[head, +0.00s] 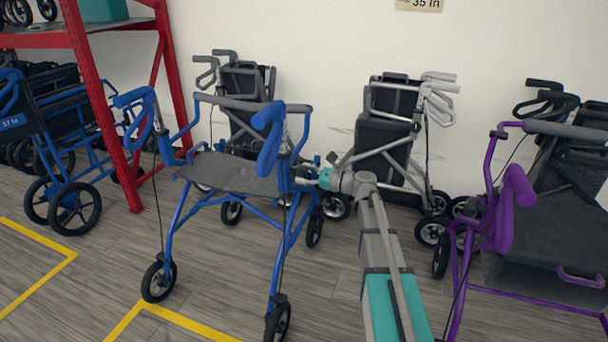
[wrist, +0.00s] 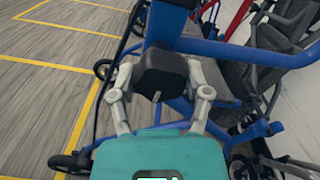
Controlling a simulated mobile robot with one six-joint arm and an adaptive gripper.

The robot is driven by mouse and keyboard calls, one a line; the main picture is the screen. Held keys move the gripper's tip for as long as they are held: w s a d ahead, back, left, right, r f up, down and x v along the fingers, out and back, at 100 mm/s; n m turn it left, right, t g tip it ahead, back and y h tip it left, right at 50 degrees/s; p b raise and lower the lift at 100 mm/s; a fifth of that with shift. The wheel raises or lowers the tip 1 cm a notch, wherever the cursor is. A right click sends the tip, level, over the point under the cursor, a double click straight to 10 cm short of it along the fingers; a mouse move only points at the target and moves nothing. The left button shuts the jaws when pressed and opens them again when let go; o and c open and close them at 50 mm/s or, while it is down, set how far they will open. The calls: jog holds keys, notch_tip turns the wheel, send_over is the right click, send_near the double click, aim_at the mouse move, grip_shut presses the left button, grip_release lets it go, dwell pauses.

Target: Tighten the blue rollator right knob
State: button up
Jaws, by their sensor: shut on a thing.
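The blue rollator (head: 229,173) stands unfolded in the middle left of the head view, with a dark seat and blue handles. My arm reaches in from the lower right to its right-hand side. In the wrist view, a black knob (wrist: 161,72) sits by the rollator's blue frame tube (wrist: 168,25). My gripper (wrist: 161,88) has its two grey fingers on either side of the knob, shut on it. In the head view my gripper (head: 312,175) is small beside the frame's right side, and the knob cannot be made out there.
A purple rollator (head: 515,215) stands at the right. Folded grey rollators (head: 385,145) stand along the wall behind. A red shelf rack (head: 108,110) and a blue wheelchair (head: 60,160) are at the left. Yellow lines (head: 185,321) mark the floor, which is clear in front.

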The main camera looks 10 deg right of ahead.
jog(key=o, duration=1.2)
jog(key=shift+c, duration=0.2)
jog(key=v, duration=1.2)
